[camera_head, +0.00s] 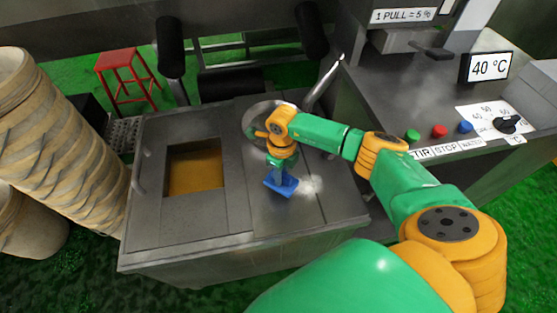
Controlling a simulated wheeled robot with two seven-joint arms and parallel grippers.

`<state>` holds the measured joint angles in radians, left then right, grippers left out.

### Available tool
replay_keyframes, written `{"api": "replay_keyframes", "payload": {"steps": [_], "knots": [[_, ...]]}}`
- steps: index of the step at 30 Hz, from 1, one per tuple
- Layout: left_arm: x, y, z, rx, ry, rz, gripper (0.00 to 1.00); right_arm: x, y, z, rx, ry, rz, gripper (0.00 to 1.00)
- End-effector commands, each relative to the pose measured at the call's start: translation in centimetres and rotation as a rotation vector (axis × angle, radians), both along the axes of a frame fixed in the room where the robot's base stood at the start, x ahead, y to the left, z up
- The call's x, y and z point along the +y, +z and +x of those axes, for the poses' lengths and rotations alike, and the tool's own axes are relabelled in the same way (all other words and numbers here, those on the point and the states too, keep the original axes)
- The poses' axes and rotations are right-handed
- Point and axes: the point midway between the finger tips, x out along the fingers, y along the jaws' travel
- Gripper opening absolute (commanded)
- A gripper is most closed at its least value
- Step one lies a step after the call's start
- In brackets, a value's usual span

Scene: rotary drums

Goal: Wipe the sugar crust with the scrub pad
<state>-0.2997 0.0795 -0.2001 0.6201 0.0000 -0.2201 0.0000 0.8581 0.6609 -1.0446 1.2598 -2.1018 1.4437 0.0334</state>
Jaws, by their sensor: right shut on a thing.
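My right gripper (278,170) reaches in from the right and points down over the grey metal top of the drum housing. It is shut on the blue scrub pad (282,187), which is at or just above the metal top; I cannot tell whether it touches. The sugar crust (311,187) shows as a pale whitish patch on the metal just right of the pad. Part of it may be hidden under the pad. My left gripper is not in view.
A square opening (195,178) with brown content lies left of the pad. A round metal ring (250,122) is behind my gripper. A control panel (440,147) with green, red and blue buttons and a 40 °C display (488,67) stands right. Stacked tan drums (55,130) stand left.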

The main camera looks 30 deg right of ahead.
Motion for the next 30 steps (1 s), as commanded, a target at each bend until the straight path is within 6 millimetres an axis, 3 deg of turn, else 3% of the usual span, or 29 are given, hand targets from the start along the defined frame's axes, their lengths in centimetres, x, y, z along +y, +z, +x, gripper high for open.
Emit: {"api": "replay_keyframes", "payload": {"steps": [12,30], "knots": [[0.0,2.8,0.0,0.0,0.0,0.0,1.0,-1.2,3.9,0.3,0.0,-0.007,0.0,0.0],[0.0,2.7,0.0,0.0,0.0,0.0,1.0,-1.3,3.9,0.3,0.0,-0.007,0.001,0.0]]}}
